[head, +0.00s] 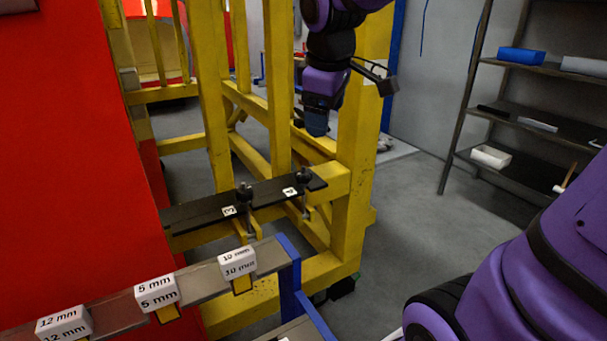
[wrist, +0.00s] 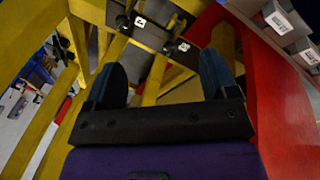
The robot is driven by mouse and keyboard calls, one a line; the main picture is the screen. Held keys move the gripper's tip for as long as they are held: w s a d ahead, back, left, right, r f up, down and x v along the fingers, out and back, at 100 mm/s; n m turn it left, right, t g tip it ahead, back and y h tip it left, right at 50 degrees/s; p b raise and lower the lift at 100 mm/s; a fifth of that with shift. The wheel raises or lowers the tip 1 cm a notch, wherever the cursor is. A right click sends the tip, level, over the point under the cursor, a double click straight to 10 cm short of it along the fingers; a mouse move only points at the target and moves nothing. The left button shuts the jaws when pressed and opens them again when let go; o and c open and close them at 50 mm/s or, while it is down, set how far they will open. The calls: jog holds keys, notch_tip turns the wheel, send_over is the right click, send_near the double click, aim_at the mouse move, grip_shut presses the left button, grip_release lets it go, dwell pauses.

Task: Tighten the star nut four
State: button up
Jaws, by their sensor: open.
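Star nut four (head: 303,174) is a dark knob on a threaded rod. It stands at the right end of a black bar (head: 198,210) on the yellow frame, beside the white label 4 (head: 291,191). Label 4 also shows at the top of the wrist view (wrist: 140,21). My gripper (head: 317,124) hangs above and slightly right of the nut, pointing down, clear of the bar. In the wrist view its two blue fingers are apart, with nothing held between them (wrist: 161,76). The nut's exact shape is too small to tell.
A similar dark knob (head: 244,191) stands by label 3 (head: 229,210). Yellow posts (head: 358,150) stand close around my gripper. A red panel (head: 75,150) is at left. A rail with white size-marked boxes (head: 156,292) runs in front. Shelves (head: 535,125) stand at right beyond open floor.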

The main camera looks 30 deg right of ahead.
jog(key=w+d+f+n+g, duration=0.1)
jog(key=w+d+f+n, duration=0.2)
jog(key=w, duration=0.5)
jog(key=w+d+f+n+g, duration=0.1)
jog(key=w+f+n, duration=0.35)
jog(key=w, duration=0.35)
jog(key=n+g+y, duration=0.1)
jog(key=n+y, duration=0.1)
jog(key=n, duration=0.6)
send_over(304, 173)
jog(key=shift+m, duration=0.25)
jog(key=f, duration=1.1)
jog(key=shift+w+f, duration=0.15)
jog(key=shift+w, duration=0.1)
jog(key=shift+w+d+f, duration=0.1)
jog(key=shift+f, duration=0.4)
notch_tip(304, 173, down, 10)
jog(key=shift+f, duration=0.1)
jog(key=shift+c, duration=0.3)
jog(key=c, duration=0.9)
